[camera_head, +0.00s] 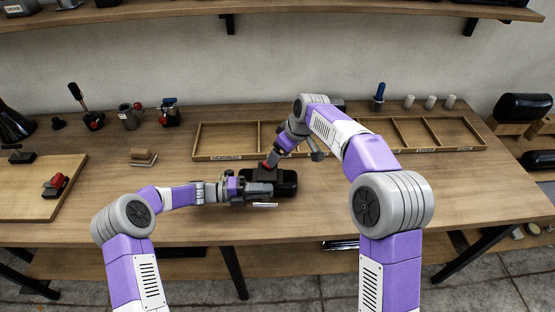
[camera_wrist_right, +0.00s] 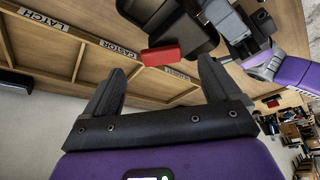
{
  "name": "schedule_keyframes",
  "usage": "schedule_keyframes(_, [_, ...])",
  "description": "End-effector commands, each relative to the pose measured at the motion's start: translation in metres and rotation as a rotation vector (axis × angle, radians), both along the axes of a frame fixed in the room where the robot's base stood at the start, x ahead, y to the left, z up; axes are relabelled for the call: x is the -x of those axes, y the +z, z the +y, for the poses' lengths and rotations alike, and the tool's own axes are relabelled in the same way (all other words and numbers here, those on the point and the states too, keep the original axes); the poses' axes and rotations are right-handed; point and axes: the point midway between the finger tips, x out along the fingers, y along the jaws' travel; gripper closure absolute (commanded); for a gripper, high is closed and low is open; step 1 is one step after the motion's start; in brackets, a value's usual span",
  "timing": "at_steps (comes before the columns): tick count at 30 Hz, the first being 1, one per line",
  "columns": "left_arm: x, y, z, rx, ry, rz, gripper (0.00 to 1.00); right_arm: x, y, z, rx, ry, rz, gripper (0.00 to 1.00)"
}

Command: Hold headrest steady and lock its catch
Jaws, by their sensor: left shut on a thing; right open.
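The black padded headrest (camera_head: 288,183) lies on the workbench in front of the long tray; it also shows in the right wrist view (camera_wrist_right: 188,38). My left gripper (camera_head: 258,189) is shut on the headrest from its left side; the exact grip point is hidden. The red catch (camera_head: 266,165) sits at the headrest's far edge and shows as a red block in the right wrist view (camera_wrist_right: 160,56). My right gripper (camera_wrist_right: 160,70) is open and empty, its two fingers to either side of the red catch in that view. I cannot tell how far off it is.
A long wooden compartment tray (camera_head: 225,157) with labels such as LATCH and CASTOR lies behind the headrest. A board with a red-topped clamp (camera_head: 55,184) is at the left. Several small tools stand along the back. The bench front right (camera_head: 470,200) is clear.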

Motion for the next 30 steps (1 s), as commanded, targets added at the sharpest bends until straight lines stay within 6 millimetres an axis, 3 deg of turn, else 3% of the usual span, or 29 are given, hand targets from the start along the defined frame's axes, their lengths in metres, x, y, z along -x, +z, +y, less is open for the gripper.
schedule_keyframes(3, [0.000, 0.002, -0.001, 0.004, -0.001, -0.005, 1.00, -0.005, -0.023, 0.007, 0.000, -0.001, 0.004, 0.10])
schedule_keyframes(9, [0.000, 0.003, -0.001, 0.004, -0.001, -0.005, 1.00, -0.012, -0.045, 0.014, 0.000, -0.001, 0.002, 0.10])
schedule_keyframes(21, [0.000, 0.003, -0.001, 0.004, -0.001, -0.005, 1.00, -0.014, -0.051, 0.016, -0.002, -0.001, 0.001, 0.10])
schedule_keyframes(30, [0.000, 0.003, -0.001, 0.004, -0.001, -0.005, 1.00, -0.014, -0.051, 0.016, -0.002, -0.001, 0.001, 0.56])
